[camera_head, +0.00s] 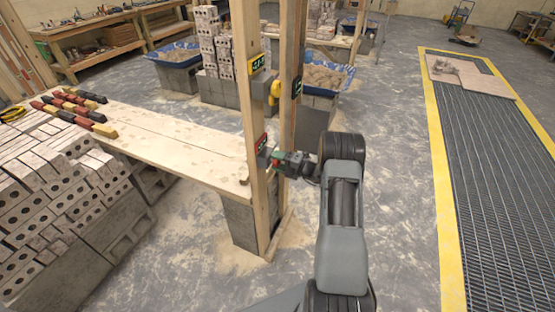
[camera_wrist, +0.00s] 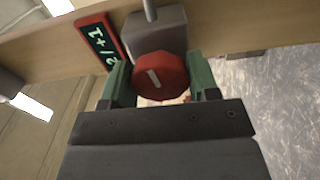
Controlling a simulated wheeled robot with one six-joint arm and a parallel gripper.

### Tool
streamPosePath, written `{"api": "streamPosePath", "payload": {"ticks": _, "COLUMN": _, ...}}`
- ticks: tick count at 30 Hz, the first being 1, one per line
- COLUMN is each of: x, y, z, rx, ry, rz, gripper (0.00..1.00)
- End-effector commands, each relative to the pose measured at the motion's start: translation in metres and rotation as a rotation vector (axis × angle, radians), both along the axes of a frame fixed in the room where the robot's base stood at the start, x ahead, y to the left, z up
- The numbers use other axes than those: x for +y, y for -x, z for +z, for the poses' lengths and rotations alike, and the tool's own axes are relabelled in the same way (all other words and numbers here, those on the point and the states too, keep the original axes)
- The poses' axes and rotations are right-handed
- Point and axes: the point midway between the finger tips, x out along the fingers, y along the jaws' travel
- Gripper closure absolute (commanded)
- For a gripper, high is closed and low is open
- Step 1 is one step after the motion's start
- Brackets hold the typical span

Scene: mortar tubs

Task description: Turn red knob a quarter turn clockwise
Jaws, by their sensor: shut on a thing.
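The red knob (camera_wrist: 160,76) shows in the wrist view, round and faceted, with a pale slanted mark on its face. It sits on a grey box (camera_wrist: 157,35) fixed to a wooden post (camera_wrist: 220,30). My gripper (camera_wrist: 159,84) has its green fingers on both sides of the knob, shut on it. In the head view my gripper (camera_head: 278,161) is at the post, and the knob is too small and hidden to make out clearly there.
A red-edged label plate (camera_wrist: 98,42) is beside the box. Brick stacks (camera_head: 50,190) stand at far left. Floor right of my arm is clear up to a yellow-edged grating (camera_head: 480,150).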

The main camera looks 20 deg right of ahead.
Motion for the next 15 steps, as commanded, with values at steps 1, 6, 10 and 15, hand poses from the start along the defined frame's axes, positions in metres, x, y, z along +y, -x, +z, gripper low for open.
{"api": "streamPosePath", "payload": {"ticks": 1, "x": -0.0001, "y": -0.0001, "z": 0.0010, "rx": 0.016, "ry": -0.018, "rz": -0.001, "gripper": 0.69}}
{"api": "streamPosePath", "payload": {"ticks": 6, "x": -0.0001, "y": 0.0000, "z": 0.0002, "rx": 0.060, "ry": -0.065, "rz": -0.001, "gripper": 0.69}}
{"api": "streamPosePath", "payload": {"ticks": 10, "x": -0.0001, "y": 0.0000, "z": -0.0001, "rx": 0.079, "ry": -0.085, "rz": -0.001, "gripper": 0.69}}
{"api": "streamPosePath", "payload": {"ticks": 15, "x": -0.0003, "y": 0.0000, "z": -0.0004, "rx": 0.089, "ry": -0.097, "rz": -0.001, "gripper": 0.69}}
